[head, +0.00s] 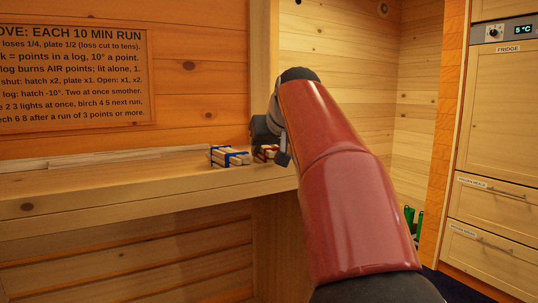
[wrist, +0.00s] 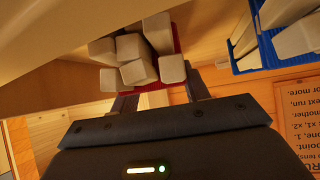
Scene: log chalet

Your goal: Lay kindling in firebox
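A kindling bundle with a red band (head: 266,152) lies on the wooden shelf, partly hidden by my arm in the head view. In the wrist view the red-banded bundle (wrist: 137,68) shows its pale stick ends just beyond my fingers. My gripper (wrist: 160,86) has its two fingers spread apart at the bundle; the bundle sits off toward the left finger, and contact is hard to tell. A blue-banded bundle (head: 229,157) lies to the left on the shelf; it also shows at upper right in the wrist view (wrist: 270,45). The firebox is not in view.
The wooden shelf (head: 110,185) runs along the log wall, with bare room to the left. A sign with stove rules (head: 75,75) hangs above it. A fridge (head: 507,110) with drawers below stands at the right. Green-handled items (head: 409,215) stand low behind my arm.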

